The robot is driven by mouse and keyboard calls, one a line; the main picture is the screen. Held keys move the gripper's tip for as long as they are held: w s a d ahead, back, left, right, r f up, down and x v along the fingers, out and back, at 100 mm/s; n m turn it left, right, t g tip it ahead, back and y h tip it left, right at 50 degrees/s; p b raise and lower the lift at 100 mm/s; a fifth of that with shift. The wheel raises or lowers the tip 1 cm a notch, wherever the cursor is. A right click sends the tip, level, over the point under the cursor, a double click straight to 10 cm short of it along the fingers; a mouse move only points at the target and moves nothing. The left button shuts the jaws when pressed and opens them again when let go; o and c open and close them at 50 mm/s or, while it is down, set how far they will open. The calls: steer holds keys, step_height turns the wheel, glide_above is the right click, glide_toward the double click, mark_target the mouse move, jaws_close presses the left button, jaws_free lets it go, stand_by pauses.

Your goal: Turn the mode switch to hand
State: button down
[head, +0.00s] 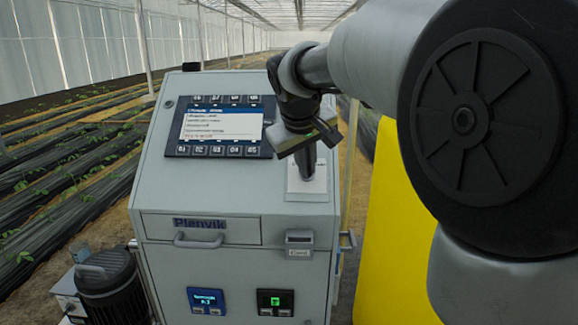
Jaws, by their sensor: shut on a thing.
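My gripper (306,172) reaches down from the upper right to the sloped top of the grey control cabinet (155,190). Its fingers are closed over a pale label plate (318,188) right of the screen panel. The mode switch is hidden by the fingers at this plate, and they appear shut on it. I cannot read the plate's marks or see which way the switch points.
A screen (222,126) with button rows is left of my gripper. Below are a drawer handle (199,241), a card slot (299,237) and two small displays (206,300) (275,301). A motor (110,286) stands at lower left; a yellow surface (390,235) lies right.

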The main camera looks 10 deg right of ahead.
steer(key=m+y, duration=0.1)
steer(key=m, duration=0.4)
steer(key=shift+d+b, duration=0.1)
steer(key=shift+b, duration=0.2)
steer(key=shift+r+m, duration=0.1)
steer(key=shift+m, duration=0.3)
steer(key=c, duration=1.9)
jaws_free()
steer(key=p+v, duration=0.2)
steer(key=v, duration=1.5)
steer(key=shift+r, duration=0.2)
steer(key=shift+s+d, duration=0.15)
